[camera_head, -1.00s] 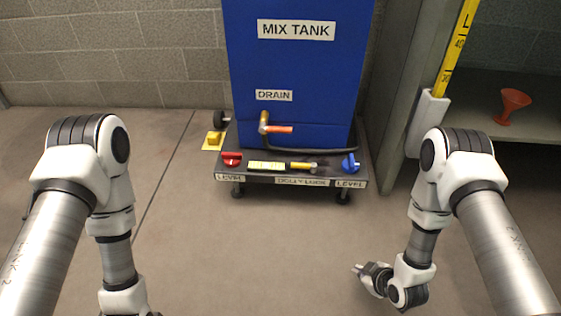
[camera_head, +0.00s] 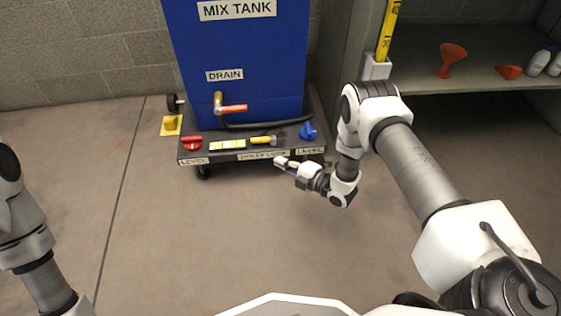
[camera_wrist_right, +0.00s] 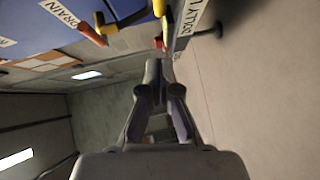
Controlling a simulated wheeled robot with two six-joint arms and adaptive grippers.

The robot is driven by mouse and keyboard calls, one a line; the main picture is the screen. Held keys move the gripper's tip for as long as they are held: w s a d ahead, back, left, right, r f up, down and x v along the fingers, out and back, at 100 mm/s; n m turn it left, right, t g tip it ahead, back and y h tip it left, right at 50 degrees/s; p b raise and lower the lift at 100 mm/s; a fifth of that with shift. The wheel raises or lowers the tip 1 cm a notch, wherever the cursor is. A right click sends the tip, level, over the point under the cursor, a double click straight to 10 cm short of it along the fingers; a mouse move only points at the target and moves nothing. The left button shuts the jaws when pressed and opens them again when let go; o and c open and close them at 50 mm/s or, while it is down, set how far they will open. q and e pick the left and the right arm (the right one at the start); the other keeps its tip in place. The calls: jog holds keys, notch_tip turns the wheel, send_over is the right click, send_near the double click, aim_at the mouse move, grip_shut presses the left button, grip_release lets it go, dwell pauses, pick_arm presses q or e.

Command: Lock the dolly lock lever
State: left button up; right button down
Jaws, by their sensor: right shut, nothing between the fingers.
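The dolly lock lever (camera_head: 262,140) has a yellow handle and lies flat along the top of the dolly's front edge, above the DOLLY LOCK label (camera_head: 263,156). My right gripper (camera_head: 279,162) is shut and empty, just in front of that label and slightly below the lever. Whether it touches the front edge I cannot tell. In the right wrist view the closed fingers (camera_wrist_right: 158,66) point toward the label (camera_wrist_right: 187,22), with yellow parts near the top edge. My left arm shows at the lower left, but its gripper is out of frame.
The blue MIX TANK (camera_head: 245,60) stands on the dolly, with an orange-handled drain valve (camera_head: 231,108). A red knob (camera_head: 191,143) and a blue knob (camera_head: 307,131) flank the lever. A yellow wheel chock (camera_head: 171,124) lies left. A shelf with an orange funnel (camera_head: 453,58) stands right.

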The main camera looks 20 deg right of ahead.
aim_at(255, 142)
jog(key=w+a+b, duration=0.1)
jog(key=w+b, duration=0.1)
jog(key=w, duration=0.1)
jog(key=w+f+b, duration=0.1)
jog(key=w+b, duration=0.1)
jog(key=w, duration=0.1)
jog(key=w+a+f+b, duration=0.1)
jog(key=w+b, duration=0.1)
jog(key=w, duration=0.1)
jog(key=shift+w+a+f+b, duration=0.1)
jog(key=shift+a+b, duration=0.2)
jog(key=shift+w+d, duration=0.1)
jog(key=shift+w, duration=0.3)
pick_arm(q)
notch_tip(255, 142, down, 8)
jog(key=w, duration=0.1)
jog(key=shift+w, duration=0.4)
pick_arm(e)
jog(key=shift+r, duration=0.2)
pick_arm(q)
jog(key=shift+r, duration=0.15)
